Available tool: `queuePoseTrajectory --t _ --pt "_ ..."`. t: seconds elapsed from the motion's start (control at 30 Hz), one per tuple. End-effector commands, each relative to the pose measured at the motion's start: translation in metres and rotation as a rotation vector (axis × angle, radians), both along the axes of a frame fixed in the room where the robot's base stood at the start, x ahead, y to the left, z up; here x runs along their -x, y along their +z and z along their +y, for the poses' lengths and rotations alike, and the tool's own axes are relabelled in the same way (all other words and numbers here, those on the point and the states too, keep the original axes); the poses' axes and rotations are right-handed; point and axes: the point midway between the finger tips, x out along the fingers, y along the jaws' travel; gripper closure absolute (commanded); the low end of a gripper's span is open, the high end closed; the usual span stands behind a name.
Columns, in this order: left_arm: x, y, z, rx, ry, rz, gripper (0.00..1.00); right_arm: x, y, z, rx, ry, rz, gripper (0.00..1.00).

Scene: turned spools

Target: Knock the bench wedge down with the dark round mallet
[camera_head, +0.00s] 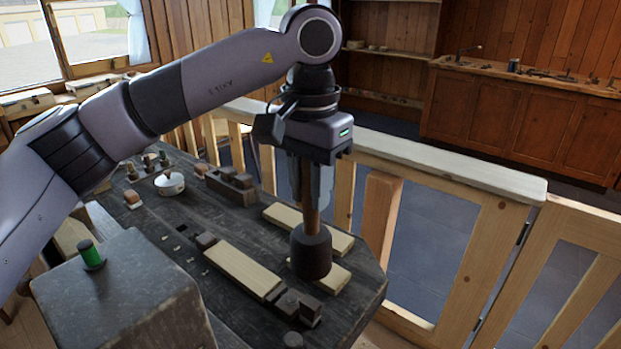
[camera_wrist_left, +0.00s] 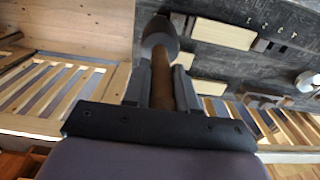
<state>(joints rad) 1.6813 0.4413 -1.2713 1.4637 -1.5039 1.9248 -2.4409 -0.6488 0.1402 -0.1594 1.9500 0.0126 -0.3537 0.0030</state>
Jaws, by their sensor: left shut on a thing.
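My left gripper (camera_head: 311,190) is shut on the brown wooden handle (camera_head: 309,208) of the dark round mallet (camera_head: 311,254). The mallet hangs upright, head down, over the right part of the dark workbench; I cannot tell whether the head touches anything. In the left wrist view the mallet head (camera_wrist_left: 160,38) shows beyond the fingers (camera_wrist_left: 162,85). Small dark blocks (camera_head: 297,304) sit at the near end of a pale board (camera_head: 243,270); the bench wedge seems to be among them, but I cannot tell which one it is. My right gripper is not in view.
Other pale boards (camera_head: 285,216) lie behind the mallet. A grey block (camera_head: 122,300) with a green spool (camera_head: 91,254) is near left. A wooden railing (camera_head: 440,170) borders the bench.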

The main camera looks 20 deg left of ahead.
Motion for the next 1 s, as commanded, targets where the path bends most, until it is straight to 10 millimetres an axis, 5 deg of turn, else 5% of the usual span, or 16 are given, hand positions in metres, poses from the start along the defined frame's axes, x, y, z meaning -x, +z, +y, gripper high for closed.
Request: queuePoseTrajectory --t 0.53,1.0 --pt "0.000 -0.053 0.000 0.000 0.002 -0.001 1.00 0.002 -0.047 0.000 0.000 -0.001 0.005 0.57" --pt "0.000 -0.056 0.000 0.000 0.002 -0.001 1.00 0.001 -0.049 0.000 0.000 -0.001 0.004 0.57"
